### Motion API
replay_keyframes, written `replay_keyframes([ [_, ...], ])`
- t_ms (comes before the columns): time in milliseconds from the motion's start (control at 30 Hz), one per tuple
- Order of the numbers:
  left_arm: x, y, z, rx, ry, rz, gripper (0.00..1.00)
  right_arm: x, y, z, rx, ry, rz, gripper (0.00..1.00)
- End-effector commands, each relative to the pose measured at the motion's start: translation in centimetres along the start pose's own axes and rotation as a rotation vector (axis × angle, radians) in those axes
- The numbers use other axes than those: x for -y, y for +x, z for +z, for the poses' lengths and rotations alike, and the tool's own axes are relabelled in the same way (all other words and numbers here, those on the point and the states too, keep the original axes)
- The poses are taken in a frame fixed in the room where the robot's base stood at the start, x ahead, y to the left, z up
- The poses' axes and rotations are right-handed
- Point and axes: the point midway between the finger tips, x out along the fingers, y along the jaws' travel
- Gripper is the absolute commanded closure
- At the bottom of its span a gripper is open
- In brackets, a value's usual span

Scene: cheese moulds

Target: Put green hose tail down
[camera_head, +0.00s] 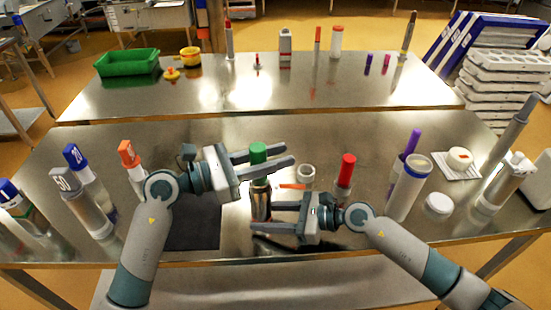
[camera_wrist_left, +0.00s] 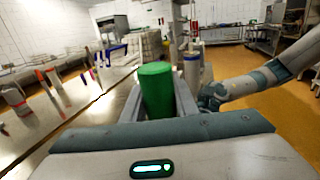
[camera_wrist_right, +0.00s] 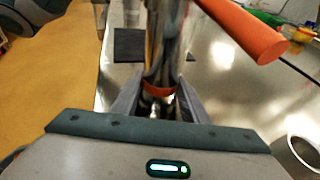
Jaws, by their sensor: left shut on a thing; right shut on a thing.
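The green hose tail stands upright between my two grippers, with a green top (camera_head: 258,152) and a shiny metal body (camera_head: 261,204). My left gripper (camera_head: 284,155) is shut on the green top, which also shows between its fingers in the left wrist view (camera_wrist_left: 156,90). My right gripper (camera_head: 263,217) is shut around the lower metal part. In the right wrist view the metal tube (camera_wrist_right: 166,45) has an orange ring (camera_wrist_right: 159,89) between the fingers. I cannot tell whether its bottom end touches the table.
A dark mat (camera_head: 193,228) lies left of the hose tail. An orange piece (camera_head: 292,186) and an open metal cup (camera_head: 305,173) are close on the right. A red-topped tube (camera_head: 346,171) stands farther right. Blue-, grey- and orange-topped cylinders (camera_head: 76,157) crowd the left side.

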Motion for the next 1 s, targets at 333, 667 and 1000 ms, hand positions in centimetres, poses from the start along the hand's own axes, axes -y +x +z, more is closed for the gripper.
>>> replay_keyframes([
  [333,0.00,0.00,-0.72,0.002,0.000,0.000,1.00,0.01,-0.01,-0.01,0.000,0.000,0.000,0.72],
  [667,0.01,0.00,-0.90,0.001,0.000,0.000,0.55,0.00,-0.01,-0.02,0.000,0.000,0.000,0.72],
  [1000,-0.03,-0.49,-0.81,0.000,0.000,0.001,0.55,-0.01,0.00,-0.01,0.000,0.000,0.000,0.72],
])
